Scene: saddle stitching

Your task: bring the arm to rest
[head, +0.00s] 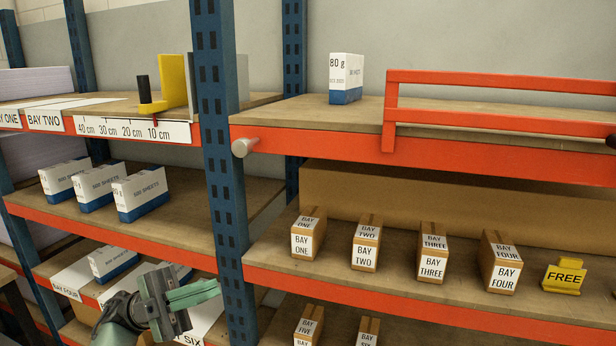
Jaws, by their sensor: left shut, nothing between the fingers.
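My left gripper (196,296) shows at the lower left of the head view, in front of the lower left shelf. Its greenish fingers point to the right and are shut with nothing between them. It hides part of a white paper pack and part of the labels on the shelf edge behind it. My right gripper is not in view; only a small dark shape shows at the right edge, and I cannot tell what it is.
A blue upright (222,170) stands right of my gripper. Paper packs (140,196) lie on the left shelves. Labelled boxes (433,252) and a yellow FREE marker (564,278) stand on the right shelf. An orange rail (490,80) and a paper pack (346,78) are above.

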